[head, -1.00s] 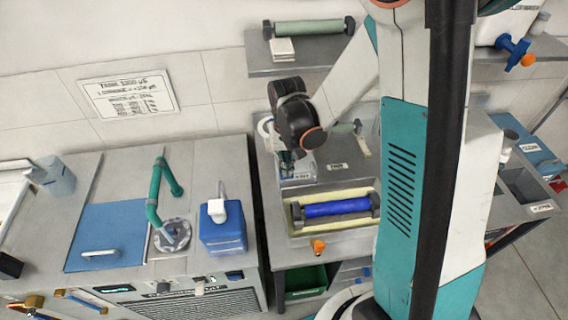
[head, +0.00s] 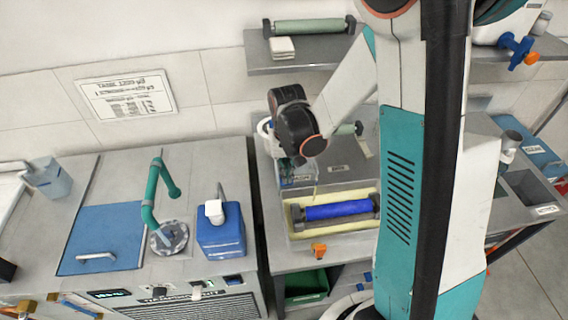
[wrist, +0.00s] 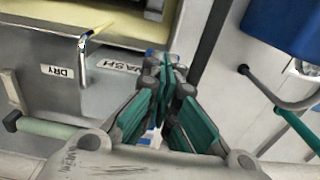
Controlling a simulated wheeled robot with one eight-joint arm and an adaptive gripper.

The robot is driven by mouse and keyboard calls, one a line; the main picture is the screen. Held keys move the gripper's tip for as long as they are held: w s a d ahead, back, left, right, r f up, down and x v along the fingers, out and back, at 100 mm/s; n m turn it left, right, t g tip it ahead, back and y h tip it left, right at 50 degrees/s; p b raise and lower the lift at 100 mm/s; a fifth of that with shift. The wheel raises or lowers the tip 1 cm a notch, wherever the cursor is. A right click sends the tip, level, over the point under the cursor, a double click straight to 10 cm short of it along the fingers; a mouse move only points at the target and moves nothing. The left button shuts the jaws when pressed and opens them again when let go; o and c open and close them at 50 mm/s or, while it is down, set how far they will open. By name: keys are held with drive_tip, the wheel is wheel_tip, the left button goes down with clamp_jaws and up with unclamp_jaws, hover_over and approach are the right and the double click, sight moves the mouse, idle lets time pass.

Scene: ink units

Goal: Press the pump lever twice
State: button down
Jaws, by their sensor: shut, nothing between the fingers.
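A blue box-shaped unit (head: 220,238) with a white block on top stands on the left bench; it looks like the pump. A grey rod (head: 220,190) rises behind the block. In the wrist view, the blue unit (wrist: 290,25) is at top right, and a bent grey rod (wrist: 275,98) with a dark ball end is below it; this may be the lever. My gripper (wrist: 168,65) is shut and empty, apart from the rod, over the gap side of the right bench. In the head view the wrist hides the fingers.
A teal curved pipe (head: 150,190) stands left of the blue unit. A yellow-lined tray (head: 335,231) holds a blue roller (head: 336,210) in front of my gripper. A gap separates the benches.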

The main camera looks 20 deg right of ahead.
drive_tip(key=shift+r, duration=0.1)
drive_tip(key=shift+r+p, duration=1.15)
drive_tip(key=shift+r, duration=0.7)
drive_tip(key=shift+r, duration=0.1)
wheel_tip(320, 180, up, 6)
drive_tip(key=p, duration=0.3)
drive_tip(key=shift+p, duration=0.3)
drive_tip(key=shift+s+b, duration=0.1)
drive_tip(key=shift+b, duration=0.2)
